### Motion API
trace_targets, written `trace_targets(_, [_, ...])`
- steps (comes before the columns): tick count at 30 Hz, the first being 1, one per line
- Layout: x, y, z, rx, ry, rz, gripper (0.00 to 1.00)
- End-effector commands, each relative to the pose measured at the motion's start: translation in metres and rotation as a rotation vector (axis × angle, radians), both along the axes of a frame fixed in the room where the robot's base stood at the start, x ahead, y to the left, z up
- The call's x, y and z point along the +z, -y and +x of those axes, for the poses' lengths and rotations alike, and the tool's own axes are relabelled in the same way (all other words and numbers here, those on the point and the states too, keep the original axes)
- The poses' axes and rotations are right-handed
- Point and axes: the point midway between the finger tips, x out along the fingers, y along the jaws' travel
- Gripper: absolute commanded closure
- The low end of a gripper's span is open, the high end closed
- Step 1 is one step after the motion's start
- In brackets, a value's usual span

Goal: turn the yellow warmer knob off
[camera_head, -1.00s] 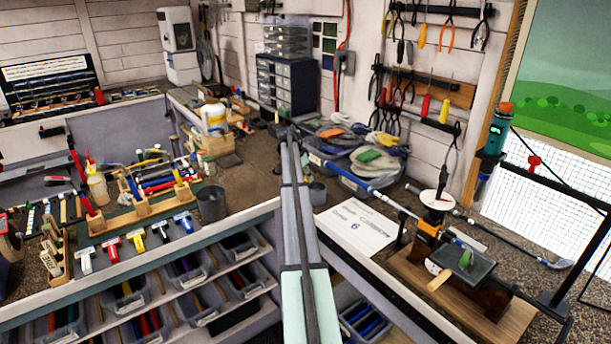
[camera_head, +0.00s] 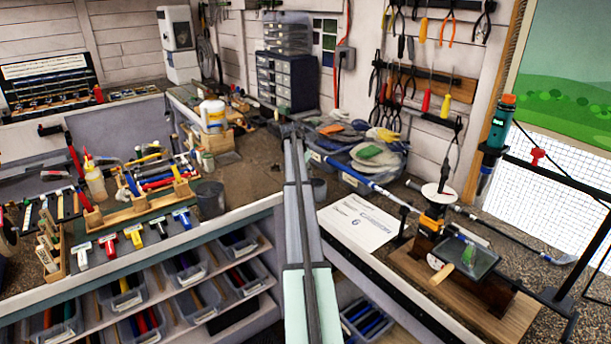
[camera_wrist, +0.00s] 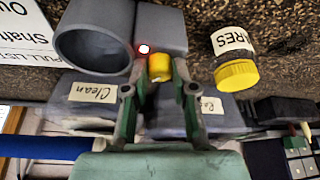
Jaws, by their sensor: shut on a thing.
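The yellow warmer knob (camera_wrist: 159,68) shows in the wrist view on the front of a grey block (camera_wrist: 161,22) beside a round grey cup (camera_wrist: 95,40). A small light glowing white and red (camera_wrist: 144,48) is just left of the knob. My gripper (camera_wrist: 159,84) has one finger on each side of the knob and is shut on it. How far the knob is turned is hard to tell. In the head view my arm reaches to the back of the bench, where my gripper (camera_head: 287,130) is small. The knob cannot be made out there.
A jar with a yellow lid (camera_wrist: 235,70) lies close right of my gripper. Bins labelled Clean (camera_wrist: 92,92) and another partly covered label (camera_wrist: 212,105) are near the fingers. In the head view, a bin of gloves and cloths (camera_head: 350,160) stands right of my gripper.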

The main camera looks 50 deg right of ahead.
Motion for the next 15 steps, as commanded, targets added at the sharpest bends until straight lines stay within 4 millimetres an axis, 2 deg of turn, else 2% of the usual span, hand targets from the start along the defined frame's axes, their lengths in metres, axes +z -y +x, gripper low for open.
trace_targets(1, [-0.0045,-0.0007,-0.0019,0.042,0.001,0.0,1.0])
trace_targets(15, [-0.0031,0.0008,-0.0048,0.486,0.0,0.0,1.0])
